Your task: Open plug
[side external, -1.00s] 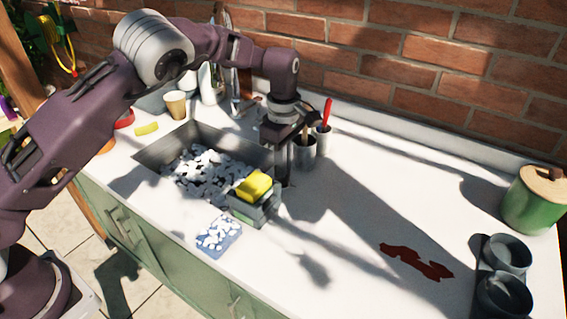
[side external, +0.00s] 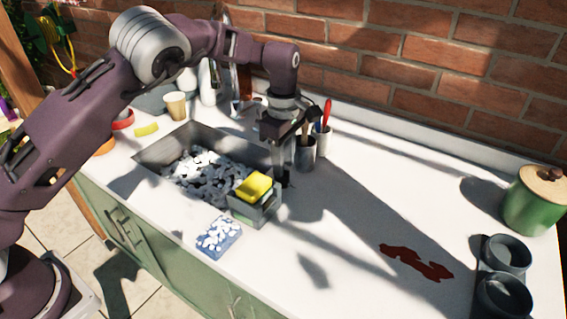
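The sink (side external: 150,154) is a grey basin set in the white counter, with white foam clumps (side external: 203,172) inside. No plug can be made out; the foam hides the sink's bottom. My gripper (side external: 284,178) points down at the sink's right end, just behind the grey sponge holder. Its fingers are dark and partly in shadow, and I cannot tell whether they are open or shut. I see nothing clearly held in it.
A yellow sponge (side external: 254,187) sits in the grey holder (side external: 265,211) at the sink's right edge. A blue foamy sponge (side external: 219,237) lies in front. Utensil cups (side external: 305,154) stand behind my gripper. Dark bowls (side external: 506,255) and a green pot (side external: 536,203) stand far right.

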